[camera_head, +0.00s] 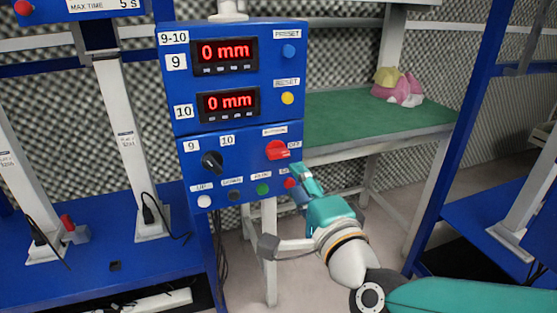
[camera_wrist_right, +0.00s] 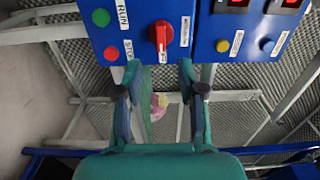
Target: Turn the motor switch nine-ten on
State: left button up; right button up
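The motor switch is a red rotary knob (camera_head: 277,150) at the right of the lower blue panel (camera_head: 235,160), with an OFF label beside its right end. Its handle lies about level, toward OFF. In the right wrist view the red knob (camera_wrist_right: 160,36) is at the top centre, its long side upright in that turned picture. My right gripper (camera_head: 301,177) is just below and right of the knob in the head view. In the right wrist view its two fingers (camera_wrist_right: 160,76) are apart, with nothing between them; the knob lies beyond their tips. My left gripper is not in view.
A black selector (camera_head: 212,162) and white, black, green and red buttons (camera_head: 263,189) sit near the knob. Above are two displays reading 0 mm (camera_head: 228,52). A green-topped table (camera_head: 350,118) with a pink and yellow object (camera_head: 400,87) stands behind, right.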

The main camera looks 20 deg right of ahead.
aim_at(279, 157)
jog(key=w+b, duration=0.1)
jog(key=w, duration=0.8)
jog(key=shift+w+a, duration=0.15)
jog(key=shift+w, duration=0.15)
jog(key=shift+c, duration=0.2)
grip_shut()
jog(key=shift+a, duration=0.15)
